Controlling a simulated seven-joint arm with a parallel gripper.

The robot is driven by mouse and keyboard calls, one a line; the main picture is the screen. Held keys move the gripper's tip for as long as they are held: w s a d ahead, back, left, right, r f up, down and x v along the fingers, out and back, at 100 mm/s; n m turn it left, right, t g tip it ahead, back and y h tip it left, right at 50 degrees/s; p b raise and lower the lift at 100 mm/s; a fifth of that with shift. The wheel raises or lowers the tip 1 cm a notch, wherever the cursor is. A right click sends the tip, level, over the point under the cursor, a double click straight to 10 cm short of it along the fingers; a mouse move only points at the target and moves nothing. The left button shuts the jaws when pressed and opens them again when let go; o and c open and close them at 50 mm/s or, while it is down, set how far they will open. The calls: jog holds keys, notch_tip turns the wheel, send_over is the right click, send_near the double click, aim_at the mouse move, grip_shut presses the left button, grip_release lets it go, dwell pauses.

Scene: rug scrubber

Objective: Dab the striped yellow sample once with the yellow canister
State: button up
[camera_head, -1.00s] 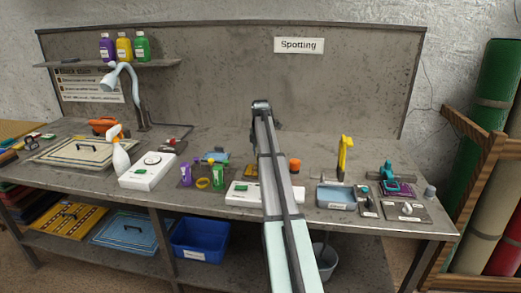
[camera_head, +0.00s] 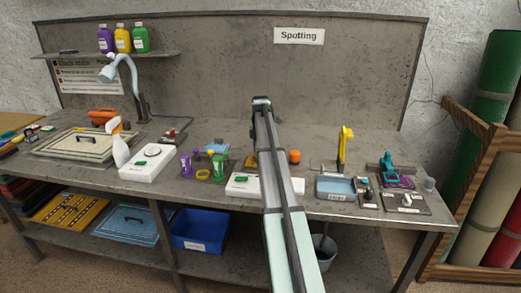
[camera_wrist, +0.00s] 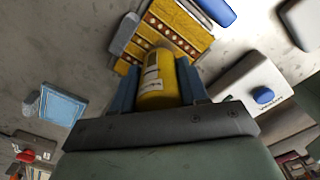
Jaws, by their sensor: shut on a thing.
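In the wrist view the yellow canister (camera_wrist: 157,82), with a white label, is held between the two blue fingers of my gripper (camera_wrist: 157,88). The striped yellow sample (camera_wrist: 165,28), with brown bands and pale dots, lies just past the canister's far end. The canister overlaps its lower edge in the picture; I cannot tell whether they touch. In the head view my arm hides the gripper and canister, and a bit of yellow (camera_head: 250,162) left of the arm appears to be the sample.
A white box (camera_head: 245,185) and a blue-grey tray (camera_head: 335,188) flank my arm. An orange round thing (camera_head: 295,156) stands behind on the bench. Purple and green bottles (camera_head: 218,160) stand to the left. A white box (camera_wrist: 255,90) lies right of the gripper in the wrist view.

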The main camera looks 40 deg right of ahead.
jog(key=shift+f, duration=0.6)
dwell(0.9)
jog(key=shift+r, duration=0.1)
jog(key=shift+r, duration=3.4)
